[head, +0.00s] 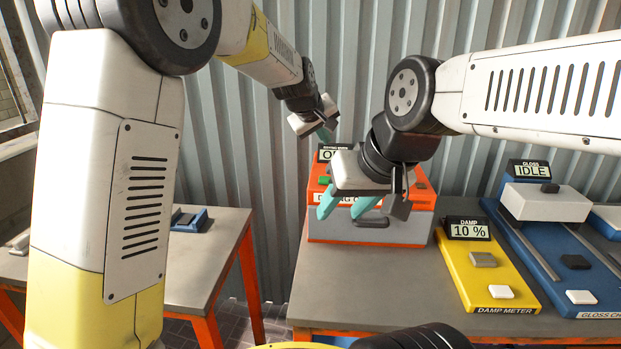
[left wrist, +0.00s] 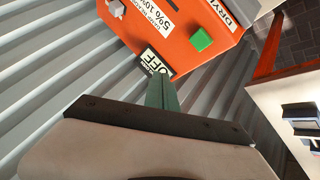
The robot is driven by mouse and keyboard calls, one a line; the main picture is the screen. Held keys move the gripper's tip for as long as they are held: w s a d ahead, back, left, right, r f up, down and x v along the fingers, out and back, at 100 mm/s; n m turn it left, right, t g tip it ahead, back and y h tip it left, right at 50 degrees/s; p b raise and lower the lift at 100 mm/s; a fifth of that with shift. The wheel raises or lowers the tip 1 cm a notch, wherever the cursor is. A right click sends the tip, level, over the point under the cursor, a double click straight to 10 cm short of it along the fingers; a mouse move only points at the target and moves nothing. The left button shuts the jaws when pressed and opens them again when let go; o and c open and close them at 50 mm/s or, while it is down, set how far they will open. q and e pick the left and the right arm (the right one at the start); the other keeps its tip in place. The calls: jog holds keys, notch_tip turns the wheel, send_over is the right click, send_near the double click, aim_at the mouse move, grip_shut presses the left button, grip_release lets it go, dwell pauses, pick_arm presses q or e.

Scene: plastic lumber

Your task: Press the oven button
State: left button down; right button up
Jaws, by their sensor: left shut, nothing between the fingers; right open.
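The drying oven (head: 370,232) stands on the right table, with an orange upper part and a grey front. Its green button (head: 324,180) is on the left of the top panel; it also shows in the left wrist view (left wrist: 201,39). The oven's display (left wrist: 155,62) reads OFF; in the head view it is partly hidden. My left gripper (head: 323,134) is shut and empty above the display, apart from the button; its closed teal fingers show in the left wrist view (left wrist: 161,90). My right gripper (head: 345,207) is open in front of the oven, hiding part of it.
A yellow damp meter (head: 460,273) reading 10 % stands right of the oven. A blue gloss checker (head: 535,260) reading IDLE is farther right. A second table (head: 205,260) with a small blue device (head: 188,220) is at left. A corrugated wall (head: 250,150) rises behind.

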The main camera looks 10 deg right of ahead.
aim_at(324, 180)
pick_arm(q)
jog(key=shift+f, duration=4.4)
jog(key=shift+f, duration=0.15)
jog(key=shift+f, duration=0.3)
jog(key=shift+f, duration=0.5)
jog(key=shift+r, duration=0.95)
jog(key=shift+r, duration=0.1)
